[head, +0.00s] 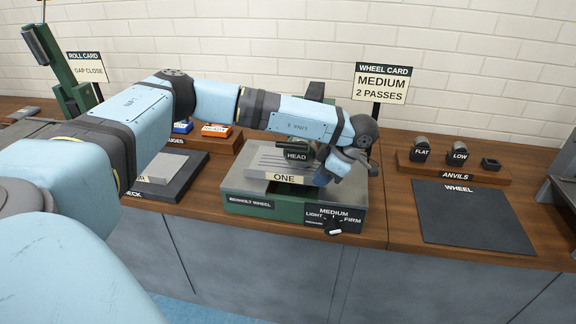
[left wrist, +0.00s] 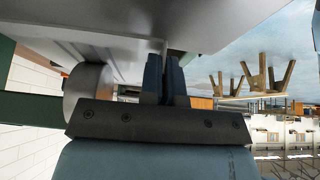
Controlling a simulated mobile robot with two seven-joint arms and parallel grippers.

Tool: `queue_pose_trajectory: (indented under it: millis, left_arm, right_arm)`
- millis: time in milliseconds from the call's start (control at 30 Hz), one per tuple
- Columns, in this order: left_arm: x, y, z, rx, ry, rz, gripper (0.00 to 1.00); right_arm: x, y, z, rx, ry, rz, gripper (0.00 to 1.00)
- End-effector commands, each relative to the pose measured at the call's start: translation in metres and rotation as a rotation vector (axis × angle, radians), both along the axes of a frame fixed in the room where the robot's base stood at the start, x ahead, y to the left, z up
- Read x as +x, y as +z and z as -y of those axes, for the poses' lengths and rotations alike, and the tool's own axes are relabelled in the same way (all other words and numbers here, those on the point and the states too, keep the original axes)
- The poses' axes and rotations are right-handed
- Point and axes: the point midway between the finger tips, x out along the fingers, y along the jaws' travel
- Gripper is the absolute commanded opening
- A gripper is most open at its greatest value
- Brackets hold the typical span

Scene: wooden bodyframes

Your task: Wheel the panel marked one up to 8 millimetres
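My left gripper (head: 326,172) is at the panel's right side. In the left wrist view its two fingers (left wrist: 165,80) are nearly together on the panel's edge (left wrist: 120,25). A round grey roller (left wrist: 88,85) is beside them. The machine's front knob (head: 333,226) sits below the words LIGHT, MEDIUM and FIRM. The wheel card (head: 382,83) reads MEDIUM, 2 PASSES. My right gripper is not in view.
The dark WHEEL mat (head: 472,212) is bare. A gauge rack (head: 220,143) stands behind my arm. The roll card (head: 87,67) reads GAP CLOSE.

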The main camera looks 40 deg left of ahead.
Motion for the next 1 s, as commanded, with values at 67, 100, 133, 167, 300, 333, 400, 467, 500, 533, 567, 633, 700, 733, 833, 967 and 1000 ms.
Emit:
queue_pose_trajectory:
  millis: [67, 100, 133, 167, 300, 333, 400, 467, 500, 533, 567, 633, 700, 733, 833, 967, 1000]
  left_arm:
    - [0.002, 0.0, 0.004, -0.001, -0.001, 0.001, 0.0]
    - [0.003, 0.0, 0.006, 0.0, -0.001, 0.0, 0.0]
    - [0.004, 0.0, 0.007, 0.0, -0.001, 0.0, 0.0]
    - [0.005, 0.0, 0.008, 0.0, 0.0, 0.0, 0.0]
    - [0.008, 0.0, 0.014, 0.0, -0.001, 0.0, 0.0]
    - [0.009, 0.0, 0.016, -0.001, -0.002, -0.001, 0.0]
    - [0.011, 0.0, 0.019, -0.001, -0.002, -0.001, 0.0]
    - [0.013, 0.0, 0.021, 0.0, -0.001, 0.0, 0.0]
    - [0.014, 0.0, 0.022, 0.0, -0.001, 0.0, 0.0]
    - [0.014, 0.0, 0.024, 0.0, -0.001, 0.0, 0.0]
    - [0.015, 0.0, 0.025, 0.0, -0.001, 0.0, 0.0]
    - [0.017, 0.0, 0.028, -0.001, -0.002, -0.001, 0.0]
    - [0.019, 0.0, 0.031, -0.001, -0.002, 0.0, 0.0]
    - [0.02, 0.0, 0.033, -0.001, -0.001, 0.0, 0.0]
    - [0.022, 0.0, 0.037, -0.001, -0.001, 0.0, 0.0]
    - [0.026, 0.0, 0.043, -0.001, -0.001, 0.0, 0.0]
    - [0.027, 0.0, 0.044, -0.001, -0.001, 0.0, 0.0]
  right_arm:
    - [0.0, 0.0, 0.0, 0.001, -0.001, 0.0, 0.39]
    - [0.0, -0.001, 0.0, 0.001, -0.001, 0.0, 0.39]
    - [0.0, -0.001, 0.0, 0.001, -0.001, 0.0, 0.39]
    - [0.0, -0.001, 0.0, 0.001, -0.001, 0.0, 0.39]
    - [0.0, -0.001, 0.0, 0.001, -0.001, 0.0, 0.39]
    - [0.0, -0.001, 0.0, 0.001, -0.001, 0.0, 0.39]
    - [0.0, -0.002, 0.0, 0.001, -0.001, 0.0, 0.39]
    - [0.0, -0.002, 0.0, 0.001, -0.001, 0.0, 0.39]
    - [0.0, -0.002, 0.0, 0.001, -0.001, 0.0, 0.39]
    - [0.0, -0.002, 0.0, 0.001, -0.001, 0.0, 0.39]
    - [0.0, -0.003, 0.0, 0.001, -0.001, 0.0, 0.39]
    - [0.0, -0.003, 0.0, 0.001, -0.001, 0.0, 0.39]
    - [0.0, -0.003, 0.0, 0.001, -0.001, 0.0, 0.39]
    - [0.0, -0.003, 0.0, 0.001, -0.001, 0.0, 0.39]
    - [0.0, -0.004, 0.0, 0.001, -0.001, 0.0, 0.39]
    - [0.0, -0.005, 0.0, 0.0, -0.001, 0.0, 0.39]
    - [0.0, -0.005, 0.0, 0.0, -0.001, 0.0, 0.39]
